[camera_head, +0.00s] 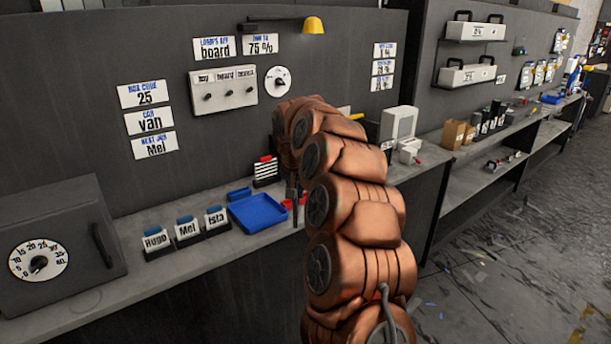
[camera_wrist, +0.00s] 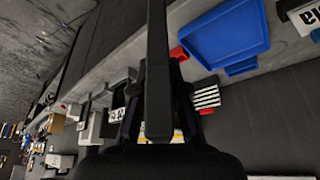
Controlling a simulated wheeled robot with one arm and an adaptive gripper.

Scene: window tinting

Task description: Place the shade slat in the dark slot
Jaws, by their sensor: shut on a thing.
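My gripper (camera_wrist: 157,115) is shut on a long dark bar, the shade slat (camera_wrist: 157,60), which runs up the middle of the wrist view between the fingers. In the head view my gripper (camera_head: 293,198) hangs over the bench, to the right of the blue tray, partly hidden by my arm. A small block with black and white stripes (camera_head: 266,173) stands at the back of the bench, left of my gripper, with a red piece on top; it also shows in the wrist view (camera_wrist: 206,98). I cannot tell for certain which part is the dark slot.
A blue tray (camera_head: 258,213) and name-card holders (camera_head: 188,232) stand on the bench (camera_head: 160,268). A dark box with a dial (camera_head: 60,240) is at left. Small red items (camera_head: 287,204) lie near the tray. White machines (camera_head: 398,125) stand beyond my arm.

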